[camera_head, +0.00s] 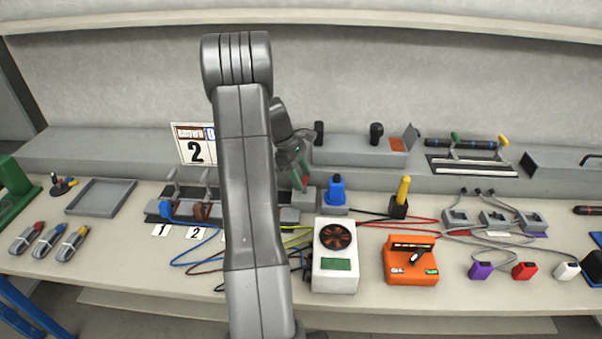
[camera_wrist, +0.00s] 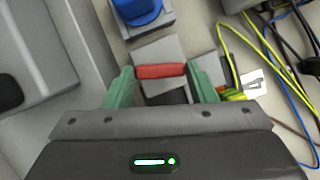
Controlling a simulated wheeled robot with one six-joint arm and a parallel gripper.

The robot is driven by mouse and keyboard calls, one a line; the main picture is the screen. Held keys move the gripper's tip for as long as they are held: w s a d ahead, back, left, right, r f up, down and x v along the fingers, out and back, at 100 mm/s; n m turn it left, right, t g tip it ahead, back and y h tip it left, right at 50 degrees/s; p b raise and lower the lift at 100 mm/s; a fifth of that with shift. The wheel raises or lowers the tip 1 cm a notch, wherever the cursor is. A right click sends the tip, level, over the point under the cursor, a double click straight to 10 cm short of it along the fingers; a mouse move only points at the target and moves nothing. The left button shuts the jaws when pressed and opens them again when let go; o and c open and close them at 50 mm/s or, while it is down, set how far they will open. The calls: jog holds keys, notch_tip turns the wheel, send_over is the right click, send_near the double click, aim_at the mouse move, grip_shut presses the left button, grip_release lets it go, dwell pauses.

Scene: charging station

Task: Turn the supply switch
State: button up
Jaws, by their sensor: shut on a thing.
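In the wrist view, the green fingers of my gripper (camera_wrist: 162,84) are shut on a red bar-shaped handle (camera_wrist: 161,71), one finger at each end. The handle lies over a grey block (camera_wrist: 158,52), which fits a supply switch, though no label on it can be read. In the head view, my gripper (camera_head: 297,168) reaches down behind my arm, its fingers above the grey block (camera_head: 304,199). A little red (camera_head: 305,181) shows at the fingertips there. My arm hides part of this area.
A blue knob on a grey base (camera_head: 336,191) stands close right of the block. Yellow-green, blue and brown wires (camera_head: 196,262) run in front. A white fan box (camera_head: 335,270) and an orange box (camera_head: 410,262) stand nearer.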

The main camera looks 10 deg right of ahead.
jog(key=m, duration=0.2)
jog(key=m+g+y+p, duration=0.1)
jog(key=shift+w+d+r+m, duration=0.1)
jog(key=shift+w+d+m, duration=0.05)
jog(key=shift+m, duration=0.25)
jog(key=m, duration=0.1)
jog(key=m+y+p, duration=0.1)
jog(key=m, duration=0.1)
jog(key=shift+w+d+m+g, duration=0.1)
jog(key=shift+d+m+g, duration=0.05)
jog(key=shift+m+g, duration=0.2)
jog(key=m+y, duration=0.1)
jog(key=m, duration=0.2)
jog(key=shift+d+m+y, duration=0.15)
jog(key=shift+m+y, duration=0.1)
jog(key=shift+y, duration=0.15)
jog(key=shift+d+m+y+p, duration=0.1)
jog(key=shift+m+y+p, duration=0.4)
jog(key=shift+m, duration=1.3)
jog(key=o, duration=1)
